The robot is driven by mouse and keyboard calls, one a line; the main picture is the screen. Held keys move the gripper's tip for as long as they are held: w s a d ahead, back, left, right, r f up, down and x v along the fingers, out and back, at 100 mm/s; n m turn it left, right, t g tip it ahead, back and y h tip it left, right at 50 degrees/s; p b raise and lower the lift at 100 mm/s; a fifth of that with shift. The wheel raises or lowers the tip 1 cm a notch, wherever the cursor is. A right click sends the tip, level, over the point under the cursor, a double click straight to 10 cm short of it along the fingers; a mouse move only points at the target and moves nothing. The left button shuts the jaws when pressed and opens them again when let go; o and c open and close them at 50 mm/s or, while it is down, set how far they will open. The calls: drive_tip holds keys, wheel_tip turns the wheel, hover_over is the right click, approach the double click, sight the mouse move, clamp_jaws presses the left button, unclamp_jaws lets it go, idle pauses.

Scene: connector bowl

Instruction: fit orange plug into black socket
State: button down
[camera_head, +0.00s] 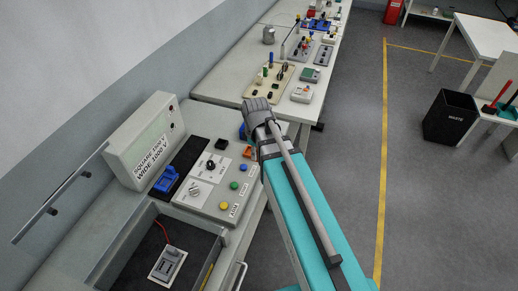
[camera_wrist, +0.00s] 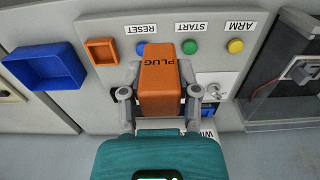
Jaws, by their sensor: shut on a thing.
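In the wrist view my gripper (camera_wrist: 158,95) is shut on the orange plug (camera_wrist: 160,75), a block marked PLUG, with one finger on each side. The plug is in front of the panel's button row and hides part of the panel. In the head view my gripper (camera_head: 258,108) is above the bench's right edge, beyond the panel, and the plug is hidden behind my arm. A small dark block (camera_head: 221,144) is at the panel's far end; I cannot tell whether it is the black socket.
The grey panel (camera_head: 217,207) has blue, green and yellow buttons and two knobs. An orange square tray (camera_wrist: 103,52) and a blue bin (camera_wrist: 45,67) are left of the buttons. An open drawer (camera_head: 130,270) is near.

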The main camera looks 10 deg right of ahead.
idle(0.5)
wheel_tip(320, 180, down, 3)
drive_tip(key=b, duration=0.3)
drive_tip(key=shift+a, duration=0.1)
idle(0.5)
